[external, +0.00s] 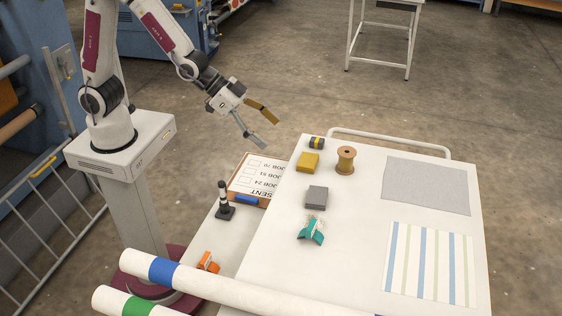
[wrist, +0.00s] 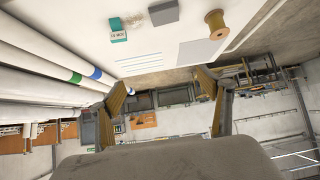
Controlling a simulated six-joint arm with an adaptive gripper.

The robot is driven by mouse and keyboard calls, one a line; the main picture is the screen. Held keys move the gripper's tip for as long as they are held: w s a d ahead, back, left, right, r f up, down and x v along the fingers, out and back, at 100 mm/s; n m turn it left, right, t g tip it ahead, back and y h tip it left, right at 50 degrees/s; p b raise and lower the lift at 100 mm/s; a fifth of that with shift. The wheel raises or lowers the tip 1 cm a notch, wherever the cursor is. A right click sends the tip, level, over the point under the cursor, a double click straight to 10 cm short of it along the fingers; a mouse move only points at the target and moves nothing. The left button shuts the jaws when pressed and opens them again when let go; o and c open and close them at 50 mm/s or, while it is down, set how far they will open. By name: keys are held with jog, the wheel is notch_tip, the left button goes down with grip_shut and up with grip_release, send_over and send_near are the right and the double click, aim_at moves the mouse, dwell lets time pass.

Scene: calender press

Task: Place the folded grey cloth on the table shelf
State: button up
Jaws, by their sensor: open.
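A small grey folded cloth (external: 316,197) lies on the white table top (external: 350,240), between a yellow folded cloth and a teal clip-like item. It also shows near the top of the wrist view (wrist: 163,13). The table shelf (external: 228,232) is the lower white surface on the table's left side, partly hidden under the top. My gripper (external: 266,131) is open and empty, in the air beyond the table's back left corner and apart from the cloth. Its two spread fingers also show in the wrist view (wrist: 162,88).
A lettered board (external: 256,180), a dark striped post (external: 224,200) and an orange item (external: 208,262) occupy the shelf. On top are the yellow cloth (external: 307,162), spool (external: 346,160), teal item (external: 311,231), grey sheet (external: 427,184) and striped sheet (external: 430,262). Long rolls (external: 225,287) cross the front.

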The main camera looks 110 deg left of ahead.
jog(key=s+r+g, duration=0.1)
jog(key=s+r, duration=0.2)
jog(key=s, duration=0.7)
jog(key=s+d+r+g, duration=0.1)
jog(key=s+r, duration=0.3)
jog(key=s, duration=0.7)
jog(key=s+d+r+g, duration=0.1)
jog(key=s+r+g, duration=0.1)
jog(key=s, duration=0.9)
jog(key=shift+d+r+m+h, duration=0.2)
jog(key=shift+r+m+h, duration=0.1)
jog(key=shift+r, duration=0.4)
jog(key=shift+o, duration=0.6)
jog(key=shift+w+f, duration=0.1)
